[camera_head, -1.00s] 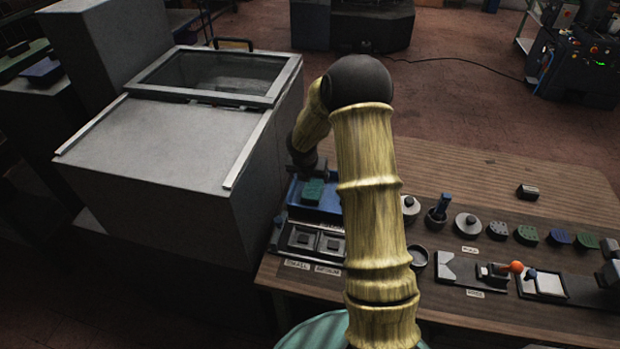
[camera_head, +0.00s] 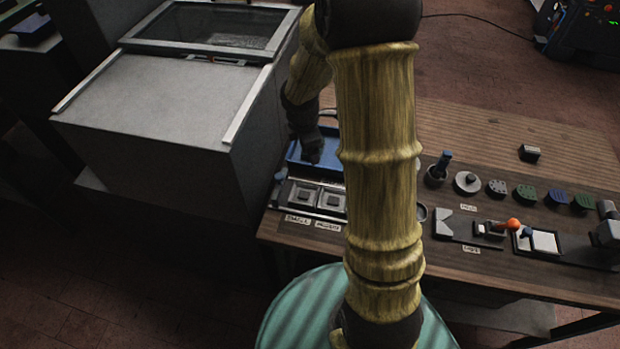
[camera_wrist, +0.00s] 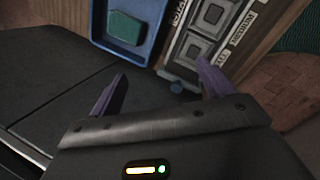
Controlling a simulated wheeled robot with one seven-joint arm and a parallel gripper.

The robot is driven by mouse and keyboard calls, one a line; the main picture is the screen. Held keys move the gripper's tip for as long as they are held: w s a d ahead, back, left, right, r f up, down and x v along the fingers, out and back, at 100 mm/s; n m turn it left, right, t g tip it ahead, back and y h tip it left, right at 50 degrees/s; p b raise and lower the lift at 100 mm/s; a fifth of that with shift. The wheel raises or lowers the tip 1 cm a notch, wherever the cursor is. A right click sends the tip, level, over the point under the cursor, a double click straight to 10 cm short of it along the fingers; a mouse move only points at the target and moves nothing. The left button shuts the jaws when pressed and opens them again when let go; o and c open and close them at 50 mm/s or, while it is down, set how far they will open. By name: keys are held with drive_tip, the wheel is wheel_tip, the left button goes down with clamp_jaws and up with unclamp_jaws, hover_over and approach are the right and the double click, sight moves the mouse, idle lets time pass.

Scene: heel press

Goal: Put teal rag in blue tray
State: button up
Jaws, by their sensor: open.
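The blue tray (camera_head: 297,163) sits at the left end of the wooden table, behind two square fixtures. In the wrist view the tray (camera_wrist: 152,45) is at the top, and the folded teal rag (camera_wrist: 125,27) lies inside it, apart from my fingers. In the head view the rag is hidden behind my arm. My gripper (camera_wrist: 161,70) is open with nothing between its fingers. In the head view my dark wrist hangs over the tray and the fingertips cannot be made out.
Square fixtures (camera_head: 333,201) with labels stand in front of the tray. A large grey cabinet (camera_head: 160,100) rises close on the left. Several round pucks, a cup with a blue-topped tool (camera_head: 438,168) and an orange-knobbed lever (camera_head: 513,224) stand to the right. The table's back right is mostly clear.

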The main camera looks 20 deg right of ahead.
drive_tip(key=s+a+r+m+y, duration=0.1)
drive_tip(key=s+a+r+m, duration=0.1)
drive_tip(key=s+m, duration=0.6)
drive_tip(key=s+a+r+m+y, duration=0.1)
drive_tip(key=s+a+r+m, duration=0.2)
drive_tip(key=s+m, duration=0.5)
drive_tip(key=shift+s+a+r+m, duration=0.3)
drive_tip(key=shift+r+m, duration=0.1)
drive_tip(key=shift+m, duration=0.5)
